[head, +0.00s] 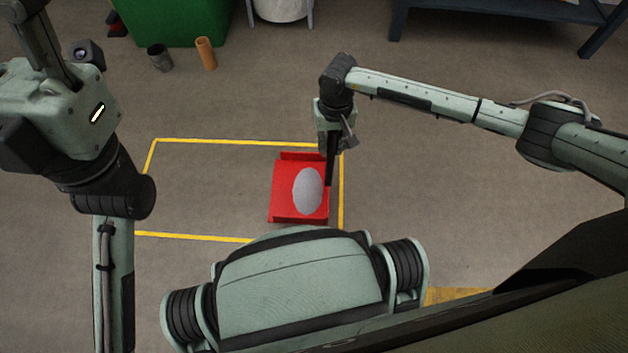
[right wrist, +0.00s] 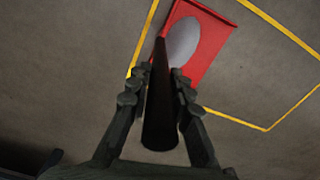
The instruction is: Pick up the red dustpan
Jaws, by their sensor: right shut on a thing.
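The red dustpan (head: 284,205) shows in the head view by the right side of a yellow floor outline, with a grey oval patch on its pan. Its black upright handle (head: 330,172) rises at its right edge. My right gripper (head: 332,150) is above that edge, shut on the handle. In the right wrist view, the dark handle (right wrist: 160,110) runs between the two fingers of the gripper (right wrist: 157,92), and the red pan (right wrist: 218,60) is beyond it. I cannot tell whether the pan touches the floor. My left arm is at the left; its fingers do not show.
Yellow lines (head: 195,237) mark a rectangle on the bare grey floor. A green bin (head: 172,20), a dark cup (head: 160,58) and an orange tube (head: 206,53) stand at the back left. A dark blue table (head: 500,12) is at the back right. Floor around the dustpan is clear.

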